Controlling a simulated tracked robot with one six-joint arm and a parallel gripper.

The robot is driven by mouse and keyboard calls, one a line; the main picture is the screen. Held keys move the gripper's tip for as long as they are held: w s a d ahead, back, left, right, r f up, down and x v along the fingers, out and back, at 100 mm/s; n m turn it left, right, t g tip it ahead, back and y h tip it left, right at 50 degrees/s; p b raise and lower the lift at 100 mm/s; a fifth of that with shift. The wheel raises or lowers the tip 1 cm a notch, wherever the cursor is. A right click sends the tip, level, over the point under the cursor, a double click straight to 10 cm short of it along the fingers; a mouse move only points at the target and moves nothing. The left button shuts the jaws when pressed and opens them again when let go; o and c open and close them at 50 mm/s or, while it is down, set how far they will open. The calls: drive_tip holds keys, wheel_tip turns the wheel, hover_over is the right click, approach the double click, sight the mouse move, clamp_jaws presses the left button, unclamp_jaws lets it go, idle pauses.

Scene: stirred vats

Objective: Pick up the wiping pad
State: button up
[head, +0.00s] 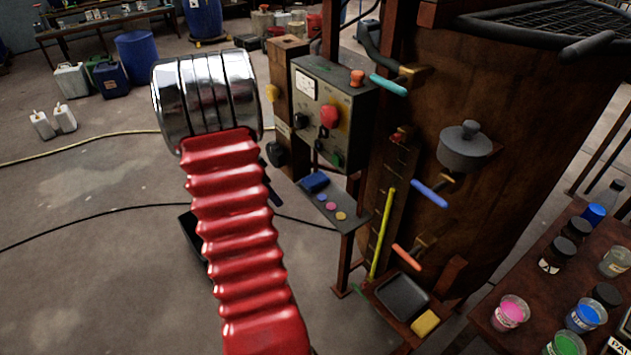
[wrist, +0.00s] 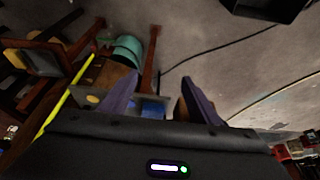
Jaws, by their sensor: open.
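A blue block-like pad (head: 317,181) lies on a small grey shelf (head: 336,217) beside several coloured discs. A yellow sponge-like block (head: 426,323) lies beside a black tray low on the vat stand. The frames do not settle which is the wiping pad. My gripper (wrist: 160,88) is open, with two purple fingers apart and nothing held between them. The blue pad (wrist: 153,107) shows beyond the gap, partly hidden by the gripper body, and looks apart from the fingers. In the head view my red-sleeved arm hides most of the gripper, left of the shelf.
A control box (head: 330,105) with knobs stands above the shelf. The rusty vat (head: 530,120) with coloured valve handles rises at right. A black tray (head: 402,297) sits low. Paint pots stand on a table (head: 505,345) at right. A black cable crosses the open floor at left.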

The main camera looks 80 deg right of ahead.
sight(307, 182)
drive_tip(key=s+d, duration=0.5)
drive_tip(key=d, duration=0.1)
drive_tip(key=shift+s+d, duration=0.15)
drive_tip(key=shift+s, duration=0.15)
drive_tip(key=s+d, duration=0.1)
drive_tip(key=s+d+f, duration=0.1)
drive_tip(key=d, duration=0.1)
drive_tip(key=shift+s+f, duration=0.3)
drive_tip(key=shift+s, duration=0.1)
drive_tip(key=shift+s+d+f, duration=0.15)
drive_tip(key=shift+d+f, duration=0.1)
drive_tip(key=shift+f, duration=0.3)
drive_tip(key=shift+c, duration=0.4)
